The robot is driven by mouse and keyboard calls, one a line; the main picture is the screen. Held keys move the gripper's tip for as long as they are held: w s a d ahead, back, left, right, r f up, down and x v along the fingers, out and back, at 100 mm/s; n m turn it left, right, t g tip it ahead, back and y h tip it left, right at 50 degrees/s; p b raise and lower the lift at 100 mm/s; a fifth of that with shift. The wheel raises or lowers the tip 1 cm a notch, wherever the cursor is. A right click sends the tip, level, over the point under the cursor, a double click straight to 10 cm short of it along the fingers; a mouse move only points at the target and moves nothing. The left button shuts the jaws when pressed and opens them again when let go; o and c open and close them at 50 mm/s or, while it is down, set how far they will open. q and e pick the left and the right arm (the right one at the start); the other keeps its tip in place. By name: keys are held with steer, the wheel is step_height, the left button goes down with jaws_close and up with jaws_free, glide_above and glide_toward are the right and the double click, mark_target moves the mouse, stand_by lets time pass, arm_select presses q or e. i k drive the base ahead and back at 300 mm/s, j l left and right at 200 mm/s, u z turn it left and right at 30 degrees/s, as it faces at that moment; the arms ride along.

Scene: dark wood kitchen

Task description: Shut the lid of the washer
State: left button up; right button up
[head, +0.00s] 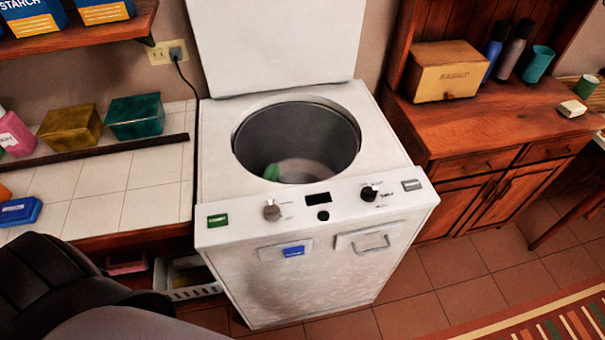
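The white washer (300,255) stands upright in the middle of the head view, against the back wall. Its white lid (277,45) is open and stands raised at the rear edge; its top runs out of the picture. The round drum opening (297,140) is uncovered, and something green (272,172) shows inside it. The control panel along the front has a green button, knobs and a dark display. A dark part of my own arm shows at the lower left, apart from the washer. Neither of my grippers is visible.
A tiled counter (105,185) with boxes and bottles is left of the washer, with a shelf (75,38) above. A wooden cabinet (495,130) holding a bread box (445,73) and bottles stands close on the right. The tiled floor (440,275) in front right is clear, with a striped rug (560,325).

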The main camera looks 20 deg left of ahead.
mark_target(243, 47)
steer(key=u, duration=0.85)
